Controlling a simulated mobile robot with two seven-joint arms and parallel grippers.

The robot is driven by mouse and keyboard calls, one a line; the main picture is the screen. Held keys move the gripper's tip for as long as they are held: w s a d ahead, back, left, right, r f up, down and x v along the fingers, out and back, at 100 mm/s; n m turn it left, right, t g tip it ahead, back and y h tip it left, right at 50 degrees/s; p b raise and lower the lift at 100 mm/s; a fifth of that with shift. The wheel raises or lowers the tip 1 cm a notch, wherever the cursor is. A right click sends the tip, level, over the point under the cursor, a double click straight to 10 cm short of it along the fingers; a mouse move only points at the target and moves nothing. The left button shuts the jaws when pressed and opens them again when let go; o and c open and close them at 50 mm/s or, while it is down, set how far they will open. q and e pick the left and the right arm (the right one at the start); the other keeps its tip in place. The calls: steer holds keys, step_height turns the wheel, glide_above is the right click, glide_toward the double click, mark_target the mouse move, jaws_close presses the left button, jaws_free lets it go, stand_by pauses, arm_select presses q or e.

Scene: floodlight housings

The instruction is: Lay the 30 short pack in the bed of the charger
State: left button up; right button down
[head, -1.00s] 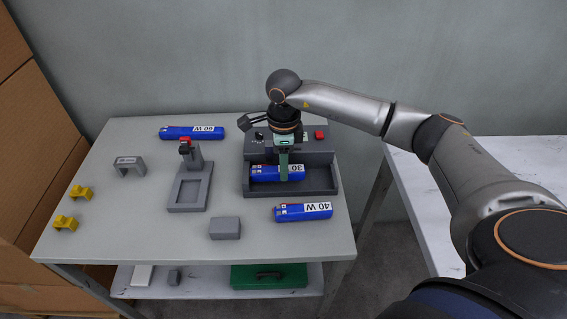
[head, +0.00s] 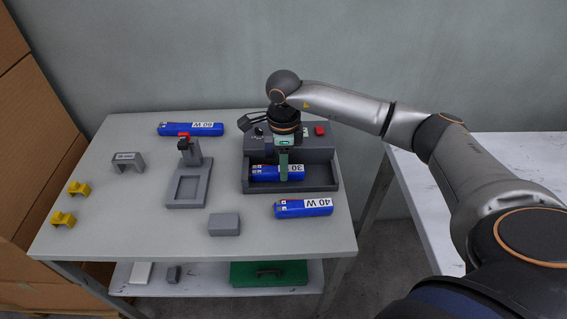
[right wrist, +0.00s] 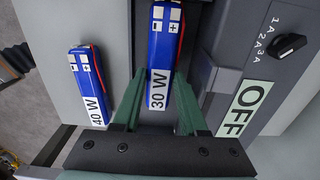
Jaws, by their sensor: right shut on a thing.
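The 30 W pack (head: 265,174), blue with a white label, is within the walls of the bed of the grey charger (head: 322,182). In the right wrist view the pack (right wrist: 163,45) lies between the green fingers of my right gripper (right wrist: 158,105). My right gripper (head: 284,176) points down and is shut on the pack near its labelled end. Whether the pack rests on the bed's floor I cannot tell. The charger's label (right wrist: 247,105) reads OFF, beside a black knob (right wrist: 288,44). My left gripper is out of view.
A 40 W pack (head: 303,208) lies just in front of the charger. A 60 W pack (head: 190,129) lies at the back. A grey stand (head: 187,190), grey block (head: 224,224), grey bracket (head: 128,161) and two yellow clips (head: 63,219) stand to the left.

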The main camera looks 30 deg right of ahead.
steer(key=shift+f, duration=0.1)
steer(key=shift+c, duration=1.8)
jaws_free()
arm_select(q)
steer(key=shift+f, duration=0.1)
arm_select(e)
steer(key=shift+r, duration=0.75)
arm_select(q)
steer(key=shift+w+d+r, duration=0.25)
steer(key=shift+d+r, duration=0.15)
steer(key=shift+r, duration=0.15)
arm_select(e)
step_height(320, 180, up, 11)
steer(key=shift+s, duration=0.1)
